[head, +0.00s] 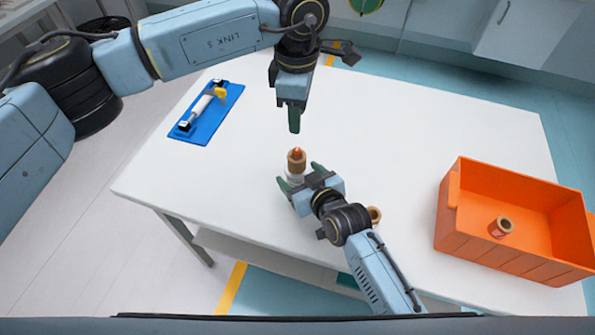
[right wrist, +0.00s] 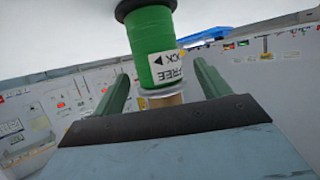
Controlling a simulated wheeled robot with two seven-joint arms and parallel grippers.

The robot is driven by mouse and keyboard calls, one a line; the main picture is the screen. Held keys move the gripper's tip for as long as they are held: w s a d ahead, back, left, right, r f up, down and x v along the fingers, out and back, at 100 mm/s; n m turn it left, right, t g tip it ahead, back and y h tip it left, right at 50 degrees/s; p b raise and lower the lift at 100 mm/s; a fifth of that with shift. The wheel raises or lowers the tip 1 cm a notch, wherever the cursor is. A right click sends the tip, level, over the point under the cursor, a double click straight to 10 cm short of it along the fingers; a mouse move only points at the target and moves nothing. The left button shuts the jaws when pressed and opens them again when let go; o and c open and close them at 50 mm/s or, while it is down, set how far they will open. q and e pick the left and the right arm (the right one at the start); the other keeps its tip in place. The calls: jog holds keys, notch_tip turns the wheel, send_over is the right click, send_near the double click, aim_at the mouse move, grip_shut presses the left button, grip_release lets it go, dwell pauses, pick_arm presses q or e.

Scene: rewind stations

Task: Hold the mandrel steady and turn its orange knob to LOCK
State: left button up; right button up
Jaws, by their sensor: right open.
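The mandrel (head: 296,163) stands upright near the middle of the white table, with a tan upper part and a small orange knob (head: 297,150) on top. The right wrist view, which looks inverted, shows its green body (right wrist: 155,45), a silver ring and a white label with "FREE" and partly hidden "LOCK" lettering. My right gripper (head: 300,177) is open, one finger on each side of the mandrel, with gaps visible. My left gripper (head: 294,122) points down above and just beyond the mandrel, apart from the knob. Its fingers overlap, so their opening is unclear.
A blue fixture (head: 229,100) with a white roller and yellow part lies at the table's left. An orange crate (head: 463,215) at the right holds a small spool (head: 500,227). A brown roll (head: 375,215) is partly hidden by my right arm. The table's far right is clear.

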jog(key=shift+x, duration=1)
jog(key=shift+c, duration=0.4)
